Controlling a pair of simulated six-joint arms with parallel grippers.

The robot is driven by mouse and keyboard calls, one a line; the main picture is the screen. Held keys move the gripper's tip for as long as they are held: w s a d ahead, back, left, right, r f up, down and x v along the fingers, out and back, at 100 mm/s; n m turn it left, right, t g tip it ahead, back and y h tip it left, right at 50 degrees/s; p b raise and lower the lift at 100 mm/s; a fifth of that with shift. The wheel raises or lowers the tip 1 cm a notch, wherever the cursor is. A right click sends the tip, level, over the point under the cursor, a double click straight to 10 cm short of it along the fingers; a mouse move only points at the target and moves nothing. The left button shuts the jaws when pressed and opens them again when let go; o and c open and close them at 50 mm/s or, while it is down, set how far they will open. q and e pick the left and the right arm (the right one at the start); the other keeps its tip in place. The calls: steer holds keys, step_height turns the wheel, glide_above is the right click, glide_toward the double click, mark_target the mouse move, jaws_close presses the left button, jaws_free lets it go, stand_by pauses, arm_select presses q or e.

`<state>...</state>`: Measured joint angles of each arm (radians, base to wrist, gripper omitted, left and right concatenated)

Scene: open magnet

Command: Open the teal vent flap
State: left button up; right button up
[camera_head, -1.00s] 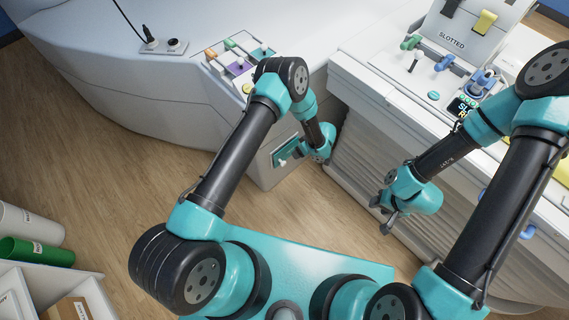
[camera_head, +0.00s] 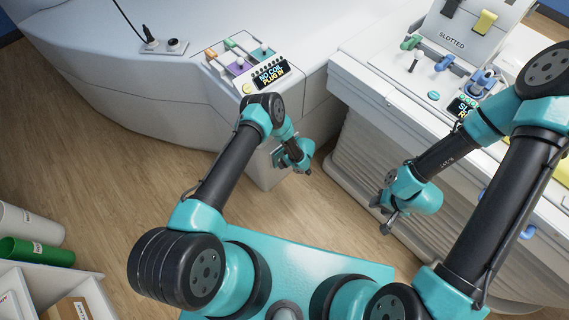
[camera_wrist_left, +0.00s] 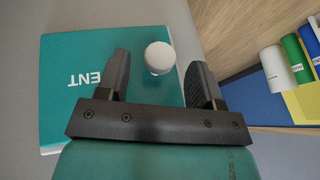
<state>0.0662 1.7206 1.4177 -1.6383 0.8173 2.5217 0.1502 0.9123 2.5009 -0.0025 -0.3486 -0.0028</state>
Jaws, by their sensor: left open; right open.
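The teal vent flap (camera_wrist_left: 72,62) is on the lower front of the white housing, with upside-down lettering ending in "ENT" in the left wrist view. Its round white knob (camera_wrist_left: 159,57) stands between my left gripper's (camera_wrist_left: 158,78) two open black fingers, with gaps visible on both sides. In the head view, a strip of the flap (camera_head: 277,157) shows beside my left gripper (camera_head: 304,168), which hides the knob. I cannot tell whether the flap stands ajar. My right gripper (camera_head: 384,217) is open and empty, above the floor before the right-hand bench.
A small display (camera_head: 271,74) reading "NO COIL PLUG IN" and a panel of coloured sliders (camera_head: 238,62) are above the flap. The ribbed bench base (camera_head: 352,160) stands to the right. A shelf with rolls (camera_head: 37,252) is at lower left. Open floor lies between.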

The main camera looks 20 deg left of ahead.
arm_select(q)
steer(key=shift+x, duration=0.95)
jaws_close()
